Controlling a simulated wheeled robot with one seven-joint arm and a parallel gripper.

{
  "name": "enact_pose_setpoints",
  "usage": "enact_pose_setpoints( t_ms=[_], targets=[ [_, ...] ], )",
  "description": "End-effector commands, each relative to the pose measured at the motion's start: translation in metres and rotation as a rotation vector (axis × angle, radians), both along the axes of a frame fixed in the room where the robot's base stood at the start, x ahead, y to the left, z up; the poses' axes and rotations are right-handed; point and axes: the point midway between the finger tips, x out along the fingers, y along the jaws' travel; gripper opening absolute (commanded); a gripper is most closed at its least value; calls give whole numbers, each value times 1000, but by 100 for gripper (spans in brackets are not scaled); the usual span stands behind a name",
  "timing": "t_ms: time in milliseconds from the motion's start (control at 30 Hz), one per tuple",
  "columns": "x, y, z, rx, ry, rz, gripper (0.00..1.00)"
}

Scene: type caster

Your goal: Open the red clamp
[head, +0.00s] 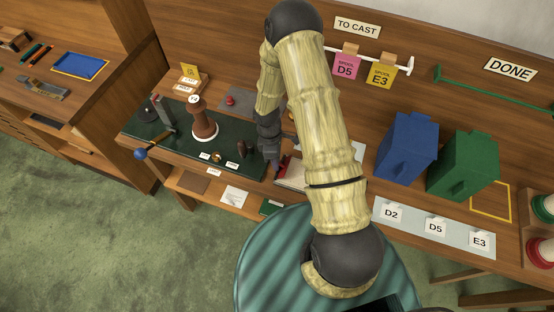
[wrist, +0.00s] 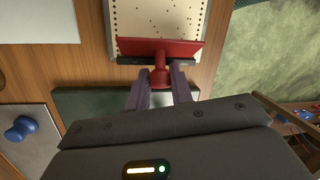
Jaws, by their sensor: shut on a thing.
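The red clamp (wrist: 188,48) is a red bar with a stubby red handle, lying across the near end of a pale, dotted plate (wrist: 160,17) in the wrist view. My gripper (wrist: 161,80) has its two purple-grey fingers on either side of the handle and is shut on it. In the head view my gripper (head: 275,163) is at the right end of the dark green bench mat, beside the clamp's red edge (head: 284,160). My arm hides much of the plate there.
A blue box (head: 407,147) and a green box (head: 463,165) stand to the right. A blue knob (wrist: 22,128) shows at left in the wrist view.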

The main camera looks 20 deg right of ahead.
Motion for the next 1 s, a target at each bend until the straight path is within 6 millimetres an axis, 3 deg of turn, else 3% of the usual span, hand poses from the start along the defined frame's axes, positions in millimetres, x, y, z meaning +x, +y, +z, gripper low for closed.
enact_pose_setpoints(
  t_ms=[200, 233, 333, 733, 1000],
  targets=[
    [-3, 1, -1, 2, 7, 1, 0],
    [-3, 1, -1, 2, 7, 1, 24],
    [-2, 1, -1, 1, 6, 0, 42],
    [1, 0, 4, 1, 1, -1, 42],
    [9, 2, 35, 1, -4, -2, 42]
  ],
)
